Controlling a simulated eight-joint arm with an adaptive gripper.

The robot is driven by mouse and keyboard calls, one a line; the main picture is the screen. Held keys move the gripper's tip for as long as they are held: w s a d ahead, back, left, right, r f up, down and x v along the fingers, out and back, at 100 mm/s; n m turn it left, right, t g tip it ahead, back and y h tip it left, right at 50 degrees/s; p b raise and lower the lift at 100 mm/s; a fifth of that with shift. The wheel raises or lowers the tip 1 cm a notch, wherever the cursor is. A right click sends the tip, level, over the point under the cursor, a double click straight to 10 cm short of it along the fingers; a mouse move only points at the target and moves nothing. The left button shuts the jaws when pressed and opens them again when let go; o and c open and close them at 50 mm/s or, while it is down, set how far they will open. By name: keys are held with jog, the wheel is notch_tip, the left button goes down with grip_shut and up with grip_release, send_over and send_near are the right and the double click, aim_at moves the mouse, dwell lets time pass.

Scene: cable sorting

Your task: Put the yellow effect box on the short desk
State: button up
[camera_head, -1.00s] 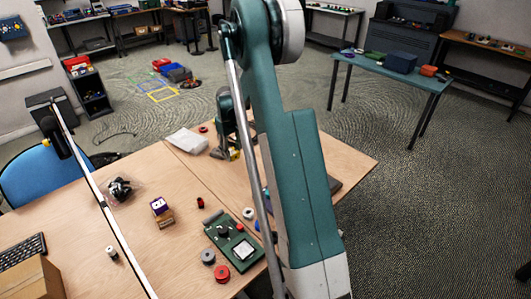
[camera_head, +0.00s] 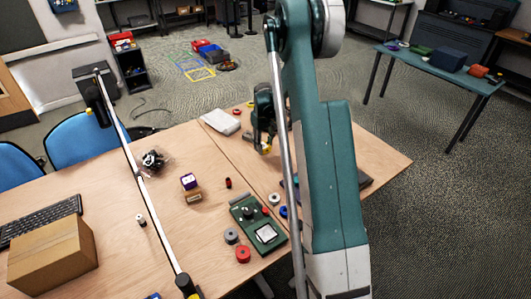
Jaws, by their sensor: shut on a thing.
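My gripper (camera_head: 264,142) hangs over the far part of the wooden desktop, small and dark in the view. It is shut on a small yellow thing, seemingly the yellow effect box (camera_head: 266,149), of which only a bit shows at the fingertips. I cannot tell whether it touches the desktop. Two wooden desks meet at a seam, a left one (camera_head: 95,205) and a right one (camera_head: 387,165). A blue-green table (camera_head: 440,70) stands apart at the back right. The picture does not settle which is the short desk. My arm hides part of the right desk.
The desks hold a green circuit board (camera_head: 248,212), red roll (camera_head: 243,254), grey roll (camera_head: 231,236), white packet (camera_head: 220,121), purple box (camera_head: 188,181), cardboard box (camera_head: 52,258) and keyboard (camera_head: 40,218). A white lamp arm (camera_head: 140,182) crosses the left desk.

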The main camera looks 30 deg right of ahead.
aim_at(264, 151)
jog(key=shift+f, duration=0.35)
jog(key=shift+f, duration=1.85)
jog(key=shift+f+b, duration=0.2)
jog(key=shift+b, duration=0.2)
jog(key=o, duration=1)
jog(key=shift+c, duration=0.2)
jog(key=shift+r, duration=0.15)
notch_tip(264, 151, up, 12)
jog(key=shift+r+p, duration=0.1)
jog(key=shift+p, duration=0.75)
